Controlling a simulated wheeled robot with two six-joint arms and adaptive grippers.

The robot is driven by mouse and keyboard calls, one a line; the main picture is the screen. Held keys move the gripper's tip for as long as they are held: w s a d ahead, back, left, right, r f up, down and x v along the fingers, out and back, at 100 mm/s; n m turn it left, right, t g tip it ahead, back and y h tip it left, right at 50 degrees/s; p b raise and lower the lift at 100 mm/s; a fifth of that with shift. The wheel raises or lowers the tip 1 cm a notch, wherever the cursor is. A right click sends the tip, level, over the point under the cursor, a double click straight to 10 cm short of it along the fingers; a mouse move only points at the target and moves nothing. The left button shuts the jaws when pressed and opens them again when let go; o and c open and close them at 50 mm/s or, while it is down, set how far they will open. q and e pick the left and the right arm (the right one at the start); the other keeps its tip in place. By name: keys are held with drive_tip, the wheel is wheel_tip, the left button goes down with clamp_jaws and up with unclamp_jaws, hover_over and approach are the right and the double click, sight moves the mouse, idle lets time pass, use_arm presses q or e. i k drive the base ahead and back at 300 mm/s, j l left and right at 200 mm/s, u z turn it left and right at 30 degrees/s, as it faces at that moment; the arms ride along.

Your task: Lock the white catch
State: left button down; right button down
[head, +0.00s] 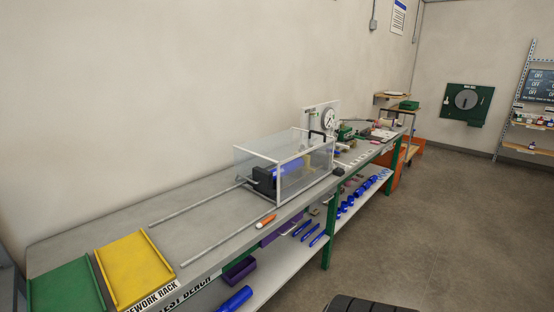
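I cannot make out a white catch at this distance. A clear box with a white frame (277,163) stands on the long grey bench (190,215). A black block and a blue cylinder (288,170) are inside it. A black handle (317,135) shows at the box's far upper end. A small dark part (339,171) sits by its right lower corner; what it is I cannot tell. Neither of my grippers is in view.
A yellow tray (134,268) and a green tray (65,290) are at the bench's near end. Two rails run to the box. An orange-handled tool (266,220) lies at the front edge. A gauge (329,119) stands behind the box.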

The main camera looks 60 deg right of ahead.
sight(340, 165)
drive_tip(key=z, duration=2.45)
drive_tip(key=i+u, duration=0.15)
drive_tip(key=i, duration=0.4)
drive_tip(key=i+u, duration=0.15)
drive_tip(key=i, duration=0.35)
drive_tip(key=i+l+u, duration=0.15)
drive_tip(key=i, duration=0.4)
drive_tip(key=i+l+u, duration=0.15)
drive_tip(key=i, duration=0.35)
drive_tip(key=l, duration=0.05)
